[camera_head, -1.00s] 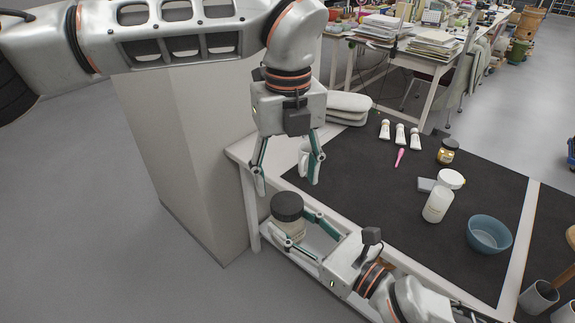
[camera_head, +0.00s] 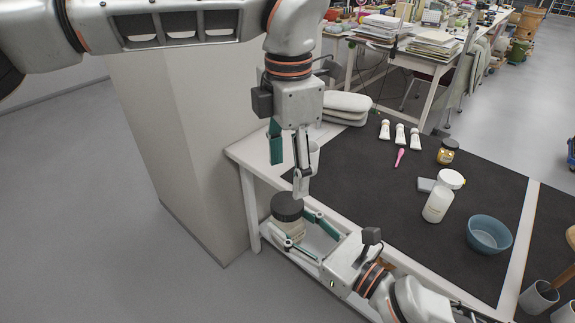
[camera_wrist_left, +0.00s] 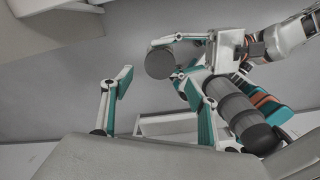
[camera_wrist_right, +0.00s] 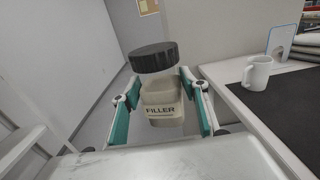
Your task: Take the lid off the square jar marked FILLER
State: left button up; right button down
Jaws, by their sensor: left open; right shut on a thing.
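The square jar marked FILLER (camera_wrist_right: 162,104) is cream-coloured and upright in the right wrist view, its dark round lid (camera_wrist_right: 155,57) on top. In the head view the jar hangs beyond the table's near left edge, its lid (camera_head: 287,206) facing up. My right gripper (camera_wrist_right: 162,112) is shut on the jar's body from two sides. My left gripper (camera_head: 288,172) is open and empty, pointing down above the lid and apart from it. In the left wrist view the lid (camera_wrist_left: 160,62) shows between and beyond the open fingers (camera_wrist_left: 150,88).
A white mug (camera_wrist_right: 257,73) stands near the table edge, partly hidden behind my left gripper in the head view. A white bottle (camera_head: 437,206), blue bowl (camera_head: 488,234), brown jar (camera_head: 447,151) and several tubes (camera_head: 400,134) stand farther right. The dark mat's (camera_head: 350,175) middle is clear.

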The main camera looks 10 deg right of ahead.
aim_at(287, 202)
pick_arm(q)
jog(key=shift+f, duration=3.95)
jog(key=c, duration=1.2)
jog(key=shift+o, duration=0.2)
jog(key=shift+r, duration=0.15)
jog(key=shift+r, duration=0.75)
jog(key=shift+r, duration=0.3)
